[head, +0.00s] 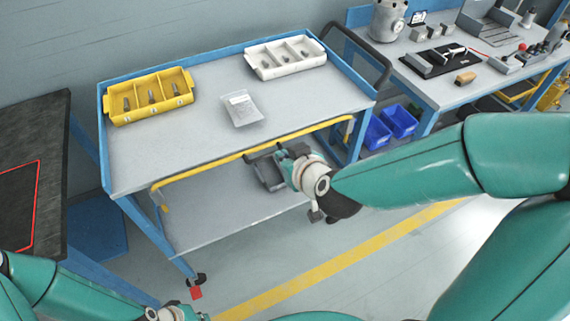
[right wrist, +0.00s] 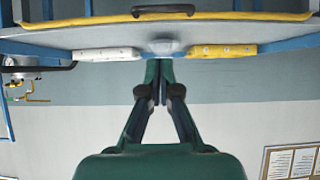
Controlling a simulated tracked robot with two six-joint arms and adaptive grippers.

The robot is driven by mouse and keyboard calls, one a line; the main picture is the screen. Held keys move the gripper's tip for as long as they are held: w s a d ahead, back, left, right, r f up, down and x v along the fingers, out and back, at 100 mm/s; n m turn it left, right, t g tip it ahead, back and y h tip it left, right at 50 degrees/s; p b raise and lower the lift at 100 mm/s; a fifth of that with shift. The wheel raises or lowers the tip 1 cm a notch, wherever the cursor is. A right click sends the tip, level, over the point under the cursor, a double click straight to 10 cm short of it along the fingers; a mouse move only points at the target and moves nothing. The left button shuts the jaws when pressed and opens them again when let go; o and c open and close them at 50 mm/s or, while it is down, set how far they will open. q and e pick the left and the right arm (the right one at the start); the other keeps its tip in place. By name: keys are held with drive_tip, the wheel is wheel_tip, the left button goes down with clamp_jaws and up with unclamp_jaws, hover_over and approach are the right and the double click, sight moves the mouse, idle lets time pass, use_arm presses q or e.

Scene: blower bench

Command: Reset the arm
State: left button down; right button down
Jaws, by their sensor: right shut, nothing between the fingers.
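My right arm (head: 430,165) reaches in from the right. Its gripper (head: 268,157) is at the front edge of the cart, close to the yellow rail; whether it touches the rail is unclear. In the right wrist view its fingers (right wrist: 160,88) are together with nothing between them. My left arm (head: 75,292) shows low at the left, and its fingers are outside the picture.
The blue cart (head: 185,145) carries a yellow bin (head: 149,117), a white bin (head: 262,72) and a clear packet (head: 241,108). A dark bench (head: 40,120) stands left. A workbench (head: 445,92) stands right, with blue bins (head: 376,132) below. Open floor lies in front.

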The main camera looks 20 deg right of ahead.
drive_tip(key=shift+s+r, duration=0.15)
drive_tip(key=shift+s, duration=0.05)
idle(0.5)
drive_tip(key=s+d+f+g, duration=0.1)
drive_tip(key=s+f+g, duration=0.15)
drive_tip(key=f, duration=0.75)
drive_tip(key=s+f+g, duration=0.2)
drive_tip(key=f+g, duration=0.1)
drive_tip(key=f, duration=0.7)
drive_tip(key=s+a+f+m+g+y, duration=0.2)
drive_tip(key=s+a+f+g, duration=0.3)
drive_tip(key=s+f, duration=0.7)
drive_tip(key=shift+a+m+y, duration=0.3)
drive_tip(key=shift+a+y, duration=0.5)
drive_tip(key=shift+a, duration=0.15)
drive_tip(key=shift+w+a, duration=0.1)
drive_tip(key=shift+w, duration=0.05)
